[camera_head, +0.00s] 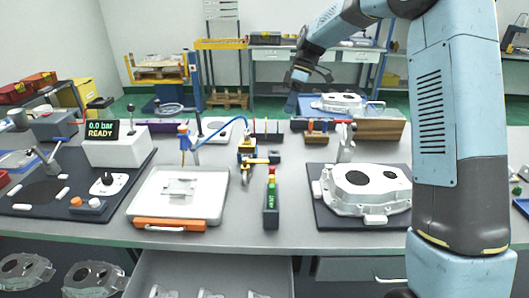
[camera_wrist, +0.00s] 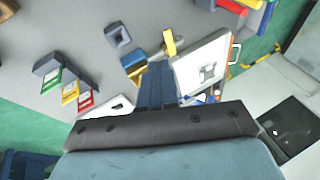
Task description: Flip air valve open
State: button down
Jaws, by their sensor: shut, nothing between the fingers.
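My gripper (camera_head: 291,104) is above the bench, right of centre and well away from the plate. In the wrist view its blue fingers (camera_wrist: 156,86) are together with nothing held.
A white tray with an orange handle (camera_head: 178,224) lies left of centre. A casting (camera_head: 365,190) lies on a dark mat at the right. A blue hose (camera_head: 218,130) arches over the bench.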

aim_at(256, 161)
jog(key=w+a+f+n+g, duration=0.2)
jog(key=w+a+f+n, duration=0.1)
jog(key=f, duration=0.4)
jog(key=shift+w+a+f+y, duration=0.25)
jog(key=shift+w+a+y, duration=0.15)
jog(key=shift+w+a, duration=0.45)
jog(key=shift+s+a+f, duration=0.1)
jog(key=x, duration=1)
jog(key=shift+s, duration=1.95)
jog(key=shift+d, duration=0.25)
jog(key=shift+s+d, duration=0.1)
jog(key=shift+s+m, duration=0.1)
jog(key=shift+m, duration=0.2)
